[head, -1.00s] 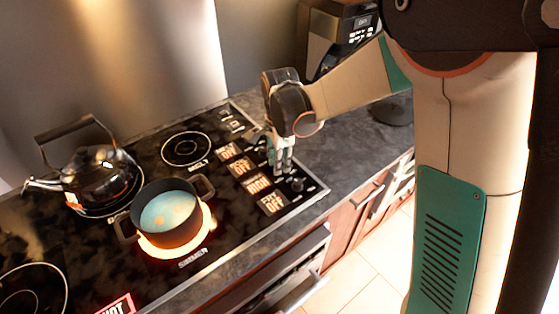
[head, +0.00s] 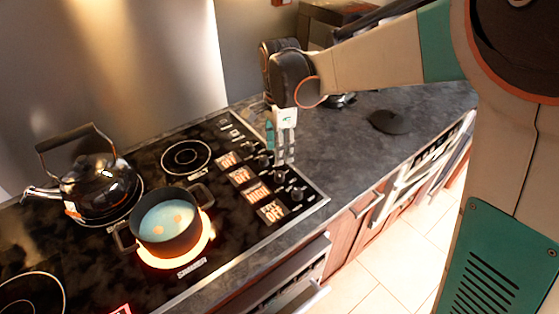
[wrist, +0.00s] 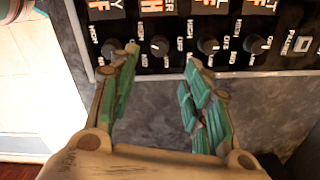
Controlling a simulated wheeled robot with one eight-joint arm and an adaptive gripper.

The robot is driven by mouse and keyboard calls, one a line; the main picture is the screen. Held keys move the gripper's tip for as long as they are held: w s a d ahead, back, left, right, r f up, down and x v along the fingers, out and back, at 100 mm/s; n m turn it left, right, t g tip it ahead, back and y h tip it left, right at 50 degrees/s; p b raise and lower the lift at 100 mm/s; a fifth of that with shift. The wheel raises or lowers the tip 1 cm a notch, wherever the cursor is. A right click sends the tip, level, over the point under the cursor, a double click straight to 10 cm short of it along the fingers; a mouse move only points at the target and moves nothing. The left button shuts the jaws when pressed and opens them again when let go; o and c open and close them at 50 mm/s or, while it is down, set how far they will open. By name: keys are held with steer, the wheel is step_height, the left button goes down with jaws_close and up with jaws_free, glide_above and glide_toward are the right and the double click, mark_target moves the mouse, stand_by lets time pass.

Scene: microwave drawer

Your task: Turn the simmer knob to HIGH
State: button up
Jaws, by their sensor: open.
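The simmer knob appears to be the second from the left in the wrist view (wrist: 160,46), below a label ending in "ER" and a display starting with "H". In the head view, the third display from the back (head: 257,193) looks like HIGH. The burner marked SIMMER (head: 192,268) glows orange under a blue-filled pot (head: 168,222). My gripper (head: 281,154) is open and empty, raised above the knob row and the counter beside it. In the wrist view its fingertips (wrist: 161,57) frame the second knob without visible contact.
Other knobs stand close on both sides, including the front one (head: 298,194). The other displays seem to read OFF. A black kettle (head: 98,188) sits at the left. Dark grey counter (head: 345,150) right of the cooktop is mostly clear, with a dark round disc (head: 389,122) on it.

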steer(key=shift+r, duration=1.65)
steer(key=s+d+r+n+t, duration=0.3)
steer(key=s+d+r+n, duration=0.35)
steer(key=s+d, duration=0.3)
steer(key=s+d+f+n+t, duration=0.2)
steer(key=s+d+n+t, duration=0.2)
steer(key=s+d+n, duration=0.3)
steer(key=s+n, duration=0.1)
steer(key=s, duration=0.3)
steer(key=shift+f, duration=0.3)
steer(key=shift+s, duration=0.1)
